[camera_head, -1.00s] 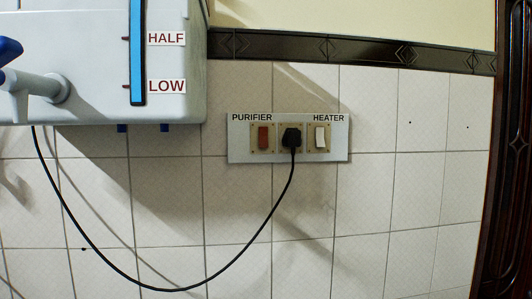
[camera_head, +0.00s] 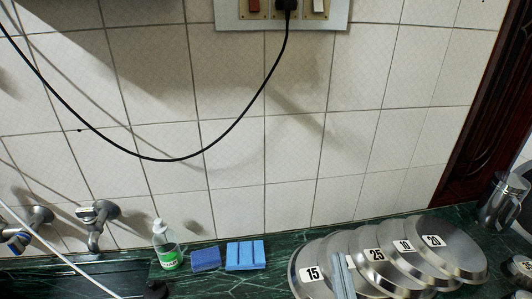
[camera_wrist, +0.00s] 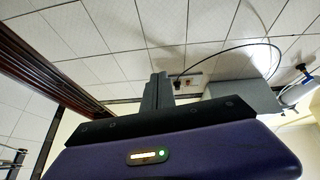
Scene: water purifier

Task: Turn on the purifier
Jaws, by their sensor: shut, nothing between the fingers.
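The switch panel (camera_head: 232,22) is cut off by the top edge of the head view. Its red switch (camera_head: 254,6), under the purifier label in the earlier frame, is on the left. A black plug (camera_head: 287,7) is in the middle and the white heater switch (camera_head: 319,6) on the right. My gripper (camera_wrist: 161,82) is shut and empty in the wrist view. The panel shows small beside its fingertips, with the grey purifier box (camera_wrist: 243,93) to the right. Whether the fingers touch anything is hard to tell; they appear apart from the wall.
A black cable (camera_head: 168,159) hangs in a loop across the tiles. On the green counter (camera_head: 205,283) are a bottle (camera_head: 166,248), sponges (camera_head: 246,254) and several numbered steel lids (camera_head: 437,243). A tap (camera_head: 96,220) is at left. A dark wooden door frame (camera_head: 470,150) is at right.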

